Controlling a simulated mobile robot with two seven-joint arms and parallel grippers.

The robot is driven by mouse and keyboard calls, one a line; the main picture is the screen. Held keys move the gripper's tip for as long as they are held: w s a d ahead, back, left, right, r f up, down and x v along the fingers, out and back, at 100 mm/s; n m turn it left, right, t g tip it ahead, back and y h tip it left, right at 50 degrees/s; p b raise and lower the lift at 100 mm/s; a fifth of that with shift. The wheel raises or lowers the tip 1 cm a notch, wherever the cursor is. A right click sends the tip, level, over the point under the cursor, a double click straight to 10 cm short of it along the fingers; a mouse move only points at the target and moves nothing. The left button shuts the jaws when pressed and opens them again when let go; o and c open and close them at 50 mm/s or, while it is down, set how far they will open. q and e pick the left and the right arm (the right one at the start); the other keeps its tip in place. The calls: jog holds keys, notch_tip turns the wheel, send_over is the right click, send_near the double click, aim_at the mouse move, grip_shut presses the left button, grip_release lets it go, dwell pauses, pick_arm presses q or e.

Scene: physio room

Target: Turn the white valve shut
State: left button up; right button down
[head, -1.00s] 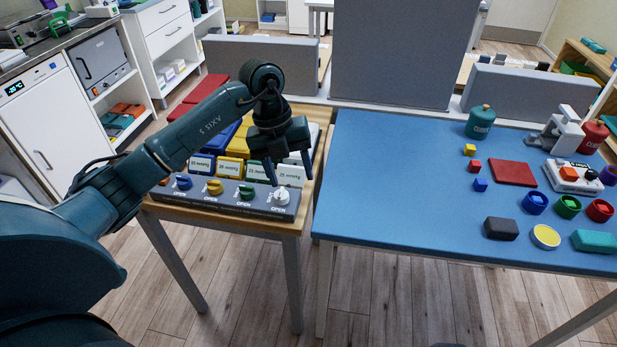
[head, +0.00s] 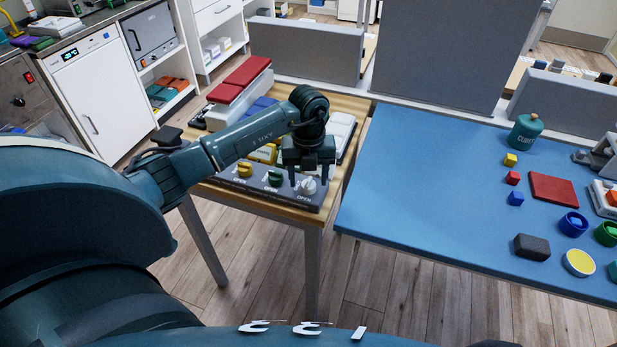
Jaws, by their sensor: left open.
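The white valve (head: 308,186) is a small knob at the right end of a dark grey valve panel (head: 255,192) on the wooden table. An "OPEN" label shows below it. Yellow (head: 244,170) and green (head: 274,178) valves sit to its left on the same panel. My left gripper (head: 309,181) is open and points down, with its fingertips at the white valve. One finger appears to each side of the knob; I cannot tell whether they touch it. My right gripper is not in view.
The blue table (head: 400,185) stands to the right across a narrow gap, its left part clear. Red (head: 553,188) and dark grey (head: 531,247) blocks and several small items lie on its right side. A grey divider (head: 440,55) rises behind. Cabinets stand at the back left.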

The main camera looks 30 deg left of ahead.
pick_arm(q)
jog(key=shift+f, duration=0.7)
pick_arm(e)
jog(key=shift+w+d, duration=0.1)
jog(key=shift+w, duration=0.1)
pick_arm(q)
jog(key=shift+c, duration=0.4)
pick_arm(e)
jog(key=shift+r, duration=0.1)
pick_arm(q)
jog(key=shift+c, duration=0.8)
jog(key=c, duration=0.7)
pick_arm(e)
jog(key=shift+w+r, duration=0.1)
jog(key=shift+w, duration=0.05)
